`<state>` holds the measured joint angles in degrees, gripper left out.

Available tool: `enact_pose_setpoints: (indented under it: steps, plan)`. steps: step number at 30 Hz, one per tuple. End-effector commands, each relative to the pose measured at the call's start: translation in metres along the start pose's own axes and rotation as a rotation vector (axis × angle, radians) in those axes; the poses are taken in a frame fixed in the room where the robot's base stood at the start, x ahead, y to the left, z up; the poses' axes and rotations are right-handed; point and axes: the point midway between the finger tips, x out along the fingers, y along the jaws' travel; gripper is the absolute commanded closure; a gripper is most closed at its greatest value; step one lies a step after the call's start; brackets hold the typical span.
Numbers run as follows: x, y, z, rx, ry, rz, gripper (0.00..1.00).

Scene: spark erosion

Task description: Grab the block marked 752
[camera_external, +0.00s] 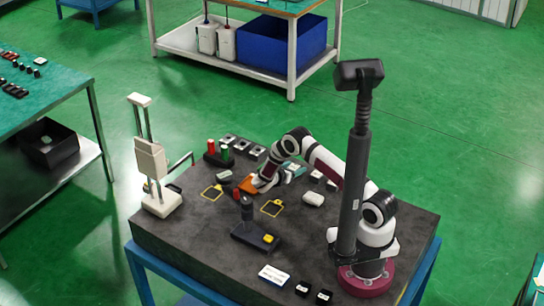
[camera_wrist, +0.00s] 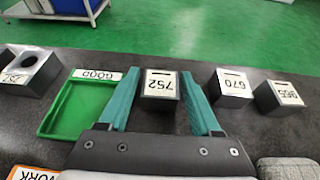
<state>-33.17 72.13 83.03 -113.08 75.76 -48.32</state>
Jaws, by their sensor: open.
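The block marked 752 (camera_wrist: 161,84) is a dark grey cube with a white label, seen upside down in the wrist view. It stands on the dark tabletop between the two teal fingers of my gripper (camera_wrist: 160,104). The fingers are open, one on each side, with a visible gap at the left; the right finger is close to the block's side. I cannot tell whether it touches. In the external view my gripper (camera_external: 292,171) is low over the table, and the block there is too small and covered to make out clearly.
Blocks marked 670 (camera_wrist: 231,84) and 955 (camera_wrist: 279,97) stand to the right. A green tray labelled GOOD (camera_wrist: 45,127) lies close on the left, with a holed block (camera_wrist: 35,72) beyond it. An orange WORK label (camera_wrist: 35,173) shows at lower left. The table's far edge is behind the blocks.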

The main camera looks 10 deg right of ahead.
Motion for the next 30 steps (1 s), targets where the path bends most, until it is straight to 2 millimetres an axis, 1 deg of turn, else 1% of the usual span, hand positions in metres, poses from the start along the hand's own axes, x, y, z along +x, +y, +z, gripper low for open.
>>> enact_pose_setpoints:
  steps: [4, 5, 6, 11, 15, 27, 30]
  plan:
    - [-0.0001, -0.0001, 0.0001, 0.0, 0.0, 0.0, 0.35]
    - [-0.0001, -0.0001, 0.0002, 0.001, 0.0, 0.0, 0.39]
    - [-0.0001, -0.0001, 0.0002, 0.001, 0.0, -0.001, 0.46]
    - [-0.0002, -0.0003, 0.0002, 0.001, 0.0, -0.001, 0.75]
    - [-0.0003, -0.0003, 0.0003, 0.001, 0.0, -0.001, 1.0]
    - [-0.0005, -0.0001, 0.0011, 0.003, 0.0, -0.001, 1.0]
    - [-0.0022, 0.0001, 0.0052, 0.003, -0.001, -0.001, 1.0]
